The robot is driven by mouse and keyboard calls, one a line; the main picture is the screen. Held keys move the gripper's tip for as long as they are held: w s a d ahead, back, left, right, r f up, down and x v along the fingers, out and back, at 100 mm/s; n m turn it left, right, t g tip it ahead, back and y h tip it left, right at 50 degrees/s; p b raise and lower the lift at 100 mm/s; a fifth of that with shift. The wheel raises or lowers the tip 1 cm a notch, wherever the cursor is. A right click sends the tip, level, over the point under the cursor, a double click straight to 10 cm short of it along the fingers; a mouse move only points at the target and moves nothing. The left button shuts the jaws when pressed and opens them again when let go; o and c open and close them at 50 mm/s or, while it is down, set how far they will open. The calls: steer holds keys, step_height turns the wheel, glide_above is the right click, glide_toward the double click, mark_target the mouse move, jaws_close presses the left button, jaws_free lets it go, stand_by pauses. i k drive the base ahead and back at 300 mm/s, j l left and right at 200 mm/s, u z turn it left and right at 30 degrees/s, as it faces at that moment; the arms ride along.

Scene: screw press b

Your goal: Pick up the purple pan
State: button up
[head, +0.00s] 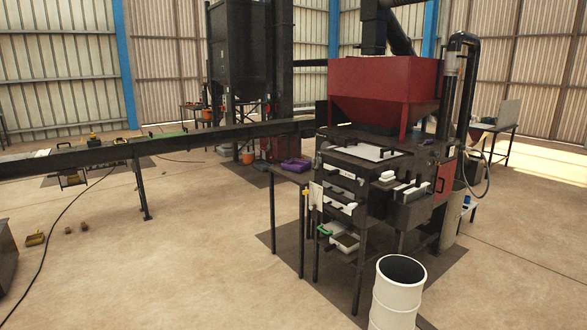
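The purple pan (295,165) sits on a dark side table at the left of the press machine, in the middle of the head view. It looks small and far off, and its finer shape is hard to make out. The dark table (283,174) stands on thin legs against the machine. My gripper does not show in this view.
The machine (382,85) has a red hopper and dark shelves with white trays. A white barrel (397,295) stands in front of it. A long dark conveyor beam (165,145) runs left. A cable and small objects lie on the left floor. Front-left floor is mostly clear.

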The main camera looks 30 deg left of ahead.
mark_target(295, 164)
steer(key=i+j+u, duration=1.05)
steer(key=i, duration=0.35)
steer(key=i+l+u, duration=0.1)
steer(key=i+u, duration=0.25)
steer(key=i, duration=0.35)
steer(key=i+j, duration=0.1)
steer(key=i, duration=2.5)
steer(key=i+z, duration=0.25)
steer(key=i, duration=0.2)
steer(key=i+j+z, duration=0.15)
steer(key=i+z, duration=0.15)
steer(key=i+j+z, duration=0.25)
steer(key=i, duration=0.25)
steer(key=i+j+z, duration=0.3)
steer(key=i, duration=0.1)
